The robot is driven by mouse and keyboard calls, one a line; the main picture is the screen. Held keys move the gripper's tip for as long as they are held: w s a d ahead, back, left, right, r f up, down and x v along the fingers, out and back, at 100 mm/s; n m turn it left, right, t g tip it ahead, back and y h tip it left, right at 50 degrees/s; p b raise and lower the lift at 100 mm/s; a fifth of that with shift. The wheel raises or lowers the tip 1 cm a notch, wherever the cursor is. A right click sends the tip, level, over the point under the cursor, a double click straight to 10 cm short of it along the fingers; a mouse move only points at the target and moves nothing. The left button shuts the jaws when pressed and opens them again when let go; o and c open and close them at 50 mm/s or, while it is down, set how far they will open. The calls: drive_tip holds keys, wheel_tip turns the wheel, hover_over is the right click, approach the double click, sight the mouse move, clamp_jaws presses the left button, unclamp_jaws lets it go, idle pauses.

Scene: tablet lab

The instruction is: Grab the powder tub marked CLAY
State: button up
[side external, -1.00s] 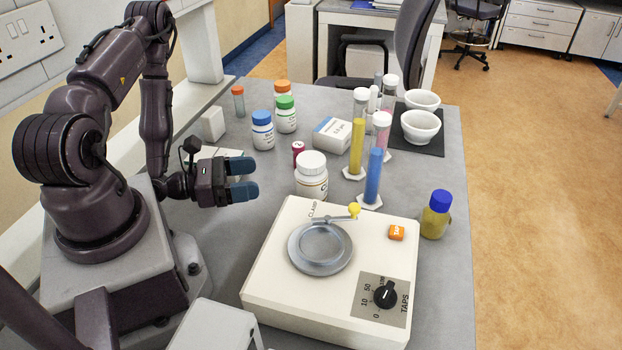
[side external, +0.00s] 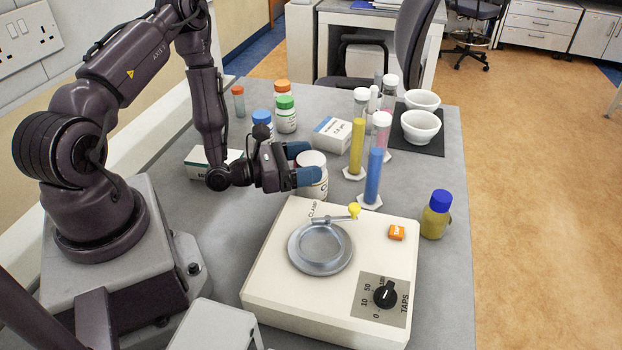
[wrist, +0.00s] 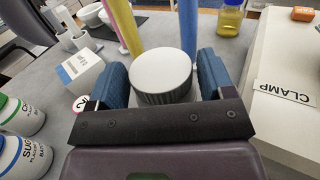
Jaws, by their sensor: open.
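A white tub with a ribbed white lid (side external: 314,160) stands upright on the grey bench, just behind the sieve machine. Its label is mostly hidden, so I cannot read CLAY on it now. In the wrist view its lid (wrist: 161,72) sits between the two blue fingers. My gripper (side external: 303,164) is open, with one finger on each side of the tub. I cannot tell if either finger touches it.
The cream sieve machine (side external: 270,290) with its CLAMP mark is close to the right in the wrist view. Blue-lidded (side external: 262,118) and green-lidded (side external: 286,113) tubs stand behind. Yellow (side external: 357,147) and blue (side external: 373,177) cylinders stand near the tub. A white box (side external: 333,135) lies behind.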

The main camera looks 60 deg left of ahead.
drive_tip(key=shift+w+d, duration=0.1)
drive_tip(key=shift+w, duration=0.4)
drive_tip(key=c, duration=0.7)
drive_tip(key=shift+c, duration=0.9)
drive_tip(key=shift+r, duration=0.15)
